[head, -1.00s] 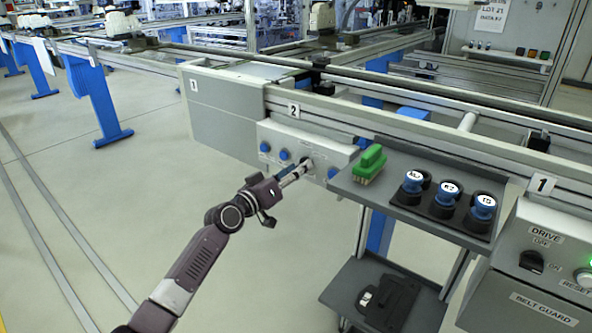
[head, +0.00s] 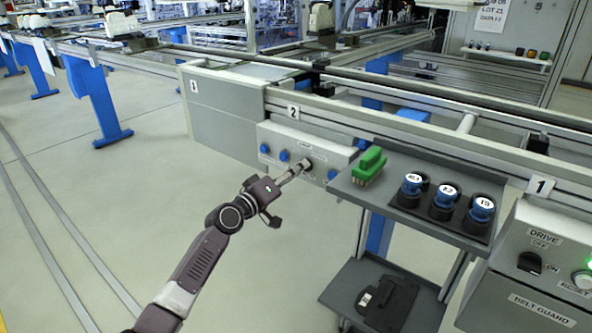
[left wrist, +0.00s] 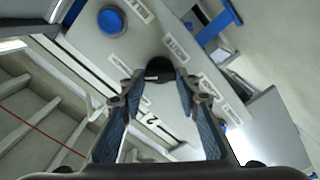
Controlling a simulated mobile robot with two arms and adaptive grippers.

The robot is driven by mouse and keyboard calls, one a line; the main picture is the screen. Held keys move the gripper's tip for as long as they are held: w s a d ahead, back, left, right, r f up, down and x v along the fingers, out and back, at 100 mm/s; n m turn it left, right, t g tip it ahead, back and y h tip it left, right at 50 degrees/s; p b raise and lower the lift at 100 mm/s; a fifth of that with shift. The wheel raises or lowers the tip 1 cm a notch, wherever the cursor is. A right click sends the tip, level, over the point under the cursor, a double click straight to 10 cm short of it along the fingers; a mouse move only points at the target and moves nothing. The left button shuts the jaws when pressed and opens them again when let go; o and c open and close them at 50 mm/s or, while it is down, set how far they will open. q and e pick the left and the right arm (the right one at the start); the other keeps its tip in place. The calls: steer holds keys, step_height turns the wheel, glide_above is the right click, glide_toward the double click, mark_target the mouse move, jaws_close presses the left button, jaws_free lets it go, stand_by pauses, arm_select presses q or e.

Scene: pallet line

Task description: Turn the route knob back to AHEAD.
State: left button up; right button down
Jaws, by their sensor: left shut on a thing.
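The route knob is a small black knob (left wrist: 159,67) on a light grey panel (head: 329,148) fixed to the side of the line. In the left wrist view it sits between the tips of my two blue-padded fingers, with small white label plates around it, too blurred to read. My left gripper (head: 305,164) reaches the panel from the lower left in the head view and is shut on the knob. It largely hides the knob there, so I cannot tell which label it points to. My right gripper is not in view.
Blue buttons (head: 284,155) flank the knob on the panel. Just right, a grey shelf (head: 400,215) holds a green brush (head: 369,164) and several blue-topped pieces. A drive box (head: 540,265) stands at the far right. The floor at left is clear.

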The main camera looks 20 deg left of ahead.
arm_select(q)
steer(key=shift+f+n+p, duration=0.15)
steer(key=shift+n+p, duration=1.05)
steer(key=shift+n, duration=2.9)
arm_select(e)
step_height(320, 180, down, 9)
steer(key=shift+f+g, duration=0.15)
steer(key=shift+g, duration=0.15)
arm_select(q)
steer(key=shift+a, duration=0.1)
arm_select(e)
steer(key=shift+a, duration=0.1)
arm_select(q)
steer(key=o, duration=1.2)
steer(key=shift+c, duration=0.2)
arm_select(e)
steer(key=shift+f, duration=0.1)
arm_select(q)
steer(key=v, duration=1.2)
